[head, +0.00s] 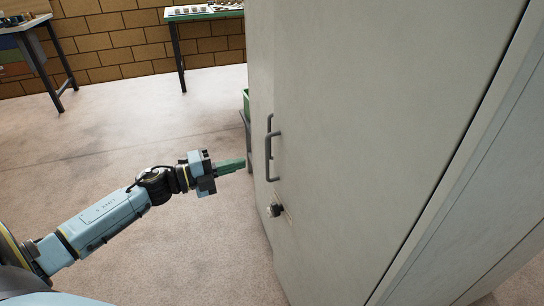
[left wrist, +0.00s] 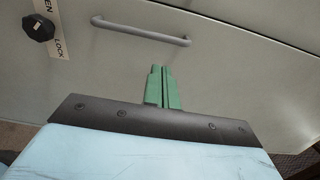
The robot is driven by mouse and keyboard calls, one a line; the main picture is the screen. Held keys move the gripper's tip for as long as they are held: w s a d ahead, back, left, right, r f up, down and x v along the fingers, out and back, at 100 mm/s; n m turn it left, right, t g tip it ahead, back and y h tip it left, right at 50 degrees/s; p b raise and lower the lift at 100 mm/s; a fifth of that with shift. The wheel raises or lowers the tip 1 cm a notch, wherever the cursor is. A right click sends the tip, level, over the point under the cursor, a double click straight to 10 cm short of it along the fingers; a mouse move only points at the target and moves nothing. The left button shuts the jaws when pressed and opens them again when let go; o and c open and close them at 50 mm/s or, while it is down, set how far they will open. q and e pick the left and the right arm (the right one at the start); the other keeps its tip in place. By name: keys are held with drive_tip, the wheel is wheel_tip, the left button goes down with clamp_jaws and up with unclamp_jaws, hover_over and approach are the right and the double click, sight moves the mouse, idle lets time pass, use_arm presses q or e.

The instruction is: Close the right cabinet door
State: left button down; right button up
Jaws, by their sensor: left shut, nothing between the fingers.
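The cabinet door (head: 370,130) is a large pale grey panel filling the right of the head view. Its grey bar handle (head: 270,150) and a dark lock knob (head: 274,210) are near its left edge. A dark gap runs along its right side; I cannot tell how far it stands open. My left gripper (head: 243,162) has green fingers, shut and empty, just left of the handle in the picture. In the left wrist view the fingers (left wrist: 162,75) point at the pale panel, below the handle (left wrist: 140,30), with the knob (left wrist: 38,27) at upper left. Contact is unclear. My right gripper is out of view.
A green-topped table (head: 205,14) stands at the back against a brick wall, and another table (head: 25,25) at the far left. A green container (head: 246,102) shows partly behind the cabinet's left edge. The floor (head: 120,130) left of the cabinet is clear.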

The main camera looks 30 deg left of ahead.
sight(283, 152)
use_arm(q)
drive_tip(key=b+x, duration=0.1)
drive_tip(key=x, duration=0.9)
drive_tip(key=shift+d+f+b, duration=0.1)
drive_tip(key=shift+b, duration=0.2)
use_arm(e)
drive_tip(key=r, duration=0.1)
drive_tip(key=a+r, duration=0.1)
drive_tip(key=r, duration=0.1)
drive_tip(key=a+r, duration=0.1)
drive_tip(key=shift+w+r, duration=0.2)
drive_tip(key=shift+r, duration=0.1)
